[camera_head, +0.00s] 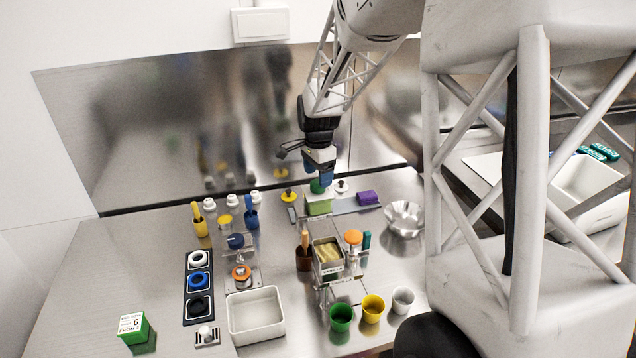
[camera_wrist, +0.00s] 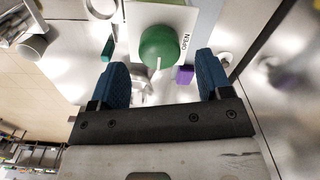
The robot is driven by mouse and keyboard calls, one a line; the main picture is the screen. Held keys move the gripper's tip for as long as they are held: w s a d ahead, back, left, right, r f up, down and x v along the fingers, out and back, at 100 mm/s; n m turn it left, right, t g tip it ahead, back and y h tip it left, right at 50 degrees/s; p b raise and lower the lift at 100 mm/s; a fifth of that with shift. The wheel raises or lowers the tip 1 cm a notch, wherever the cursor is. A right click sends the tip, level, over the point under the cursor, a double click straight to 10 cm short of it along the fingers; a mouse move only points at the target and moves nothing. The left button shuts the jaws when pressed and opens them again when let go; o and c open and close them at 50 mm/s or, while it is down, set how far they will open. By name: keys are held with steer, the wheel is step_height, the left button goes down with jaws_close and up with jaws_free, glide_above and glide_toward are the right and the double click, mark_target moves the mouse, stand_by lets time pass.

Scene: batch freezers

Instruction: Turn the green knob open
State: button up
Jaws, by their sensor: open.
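The green knob (camera_head: 317,186) sits on top of a pale green block (camera_head: 318,206) at the back of the steel counter. In the wrist view the round green knob (camera_wrist: 160,47) has a thin pale pointer line and lies just beyond and between my fingertips. The word OPEN is printed on the plate to its right. My gripper (camera_head: 320,176) is directly above the knob, pointing down. In the wrist view my gripper (camera_wrist: 160,72) has its two blue fingers spread wide, with nothing between them. I cannot tell whether the fingertips touch the knob.
A purple block (camera_head: 368,198) lies right of the knob, and a yellow knob (camera_head: 289,195) is left of it. A metal container (camera_head: 328,256) stands in front. A fluted metal bowl (camera_head: 404,217) is to the right. The steel back wall (camera_head: 200,130) rises close behind.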

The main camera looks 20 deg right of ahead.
steer(key=shift+f, duration=1.6)
steer(key=c, duration=0.9)
